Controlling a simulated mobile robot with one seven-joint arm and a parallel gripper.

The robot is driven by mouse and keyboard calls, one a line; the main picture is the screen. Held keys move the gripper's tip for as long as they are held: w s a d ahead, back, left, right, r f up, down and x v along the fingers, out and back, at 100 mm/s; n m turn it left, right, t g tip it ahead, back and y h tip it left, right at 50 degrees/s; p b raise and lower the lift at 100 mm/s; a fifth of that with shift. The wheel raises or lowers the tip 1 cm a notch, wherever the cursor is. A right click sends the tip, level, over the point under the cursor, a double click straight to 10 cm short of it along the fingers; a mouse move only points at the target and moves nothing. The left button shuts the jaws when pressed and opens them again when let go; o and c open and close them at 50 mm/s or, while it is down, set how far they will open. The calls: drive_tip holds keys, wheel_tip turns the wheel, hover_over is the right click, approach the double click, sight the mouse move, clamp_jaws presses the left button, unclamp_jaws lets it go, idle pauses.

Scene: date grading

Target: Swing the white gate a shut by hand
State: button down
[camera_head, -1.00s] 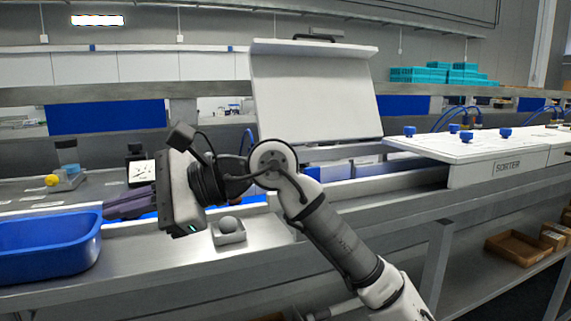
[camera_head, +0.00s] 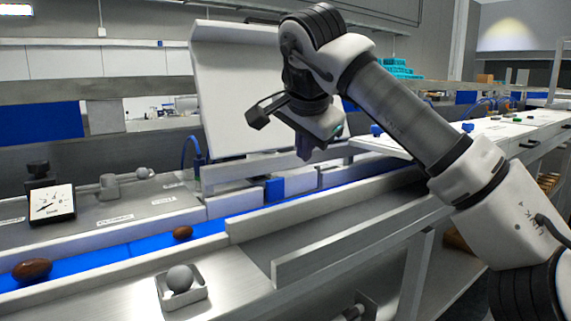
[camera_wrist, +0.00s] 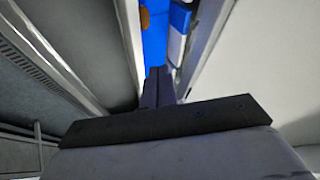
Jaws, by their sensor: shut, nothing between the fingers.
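No letter marking gate a is legible. Low white pieces (camera_head: 298,182) stand along the far side of the blue belt (camera_head: 150,245), next to a small blue block (camera_head: 273,190); one may be the white gate, but I cannot tell how far it is swung. My gripper (camera_head: 304,153) points down above the far stretch of the belt, in front of a large tilted white panel (camera_head: 245,95). In the wrist view, my shut, empty fingers (camera_wrist: 160,88) point towards the belt channel, with a white piece (camera_wrist: 176,42) just beyond them. Contact cannot be told.
Brown dates (camera_head: 182,232) lie on the belt. A grey ball sits in a small metal tray (camera_head: 187,300) at the front. A dial gauge (camera_head: 50,202) stands at left. A metal rail (camera_head: 345,238) edges the bench. The white sorter top (camera_head: 500,132) extends right.

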sight(286, 177)
drive_tip(key=p+x, duration=0.2)
drive_tip(key=x, duration=0.7)
drive_tip(key=shift+f, duration=0.1)
drive_tip(key=w+a+p, duration=0.1)
drive_tip(key=w+a, duration=0.1)
drive_tip(key=shift+w, duration=0.35)
drive_tip(key=shift+w+a+f+p, duration=0.15)
drive_tip(key=shift+w+a+p, duration=0.1)
drive_tip(key=shift+w+p, duration=0.1)
drive_tip(key=shift+w+a, duration=0.5)
drive_tip(key=shift+s+a, duration=0.1)
